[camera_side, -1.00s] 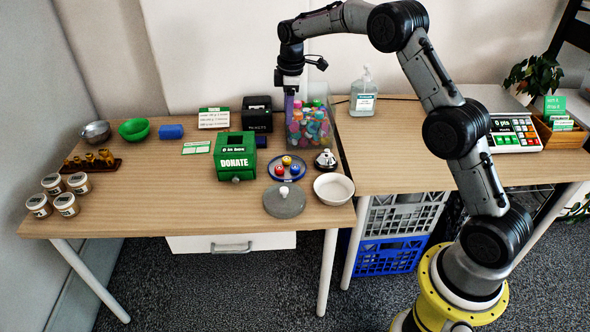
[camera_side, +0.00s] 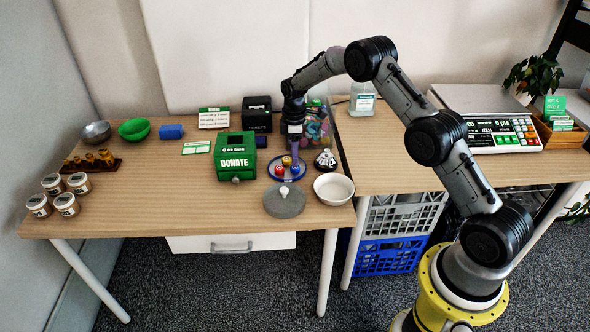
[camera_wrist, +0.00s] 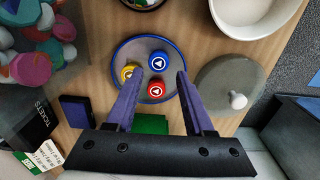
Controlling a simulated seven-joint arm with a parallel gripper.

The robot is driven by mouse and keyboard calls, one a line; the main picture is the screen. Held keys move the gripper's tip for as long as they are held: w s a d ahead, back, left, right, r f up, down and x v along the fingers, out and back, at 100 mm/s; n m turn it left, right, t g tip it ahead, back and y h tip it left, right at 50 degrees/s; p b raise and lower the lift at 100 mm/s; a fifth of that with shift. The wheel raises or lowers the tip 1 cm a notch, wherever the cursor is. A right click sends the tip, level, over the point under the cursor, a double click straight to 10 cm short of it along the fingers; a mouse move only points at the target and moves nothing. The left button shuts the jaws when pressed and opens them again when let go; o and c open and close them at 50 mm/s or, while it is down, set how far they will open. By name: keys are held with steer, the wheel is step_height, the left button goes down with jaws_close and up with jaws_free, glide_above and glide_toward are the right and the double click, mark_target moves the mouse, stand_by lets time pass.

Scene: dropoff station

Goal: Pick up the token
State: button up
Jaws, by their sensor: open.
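Three round tokens stand on a blue-rimmed grey plate (camera_wrist: 145,44): a blue one (camera_wrist: 157,63), a yellow one (camera_wrist: 130,72) and a red one (camera_wrist: 156,88). Each has a white mark on top. In the side view, the plate (camera_side: 271,174) lies right of the donation box. My gripper (camera_wrist: 161,76) is open, its purple fingers pointing at the plate. The blue and red tokens appear between the fingers; the yellow one appears close to the left finger. In the side view, my gripper (camera_side: 295,163) is low over the plate and partly hides it. No token is held.
A green donation box (camera_side: 235,155) stands left of the plate. A clear bin of coloured items (camera_side: 318,128) stands behind. The left table's front middle is clear.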

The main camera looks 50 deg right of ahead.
mark_target(295, 169)
step_height(295, 169, down, 4)
steer(key=shift+d+f, duration=0.15)
steer(key=shift+f, duration=0.05)
jaws_close()
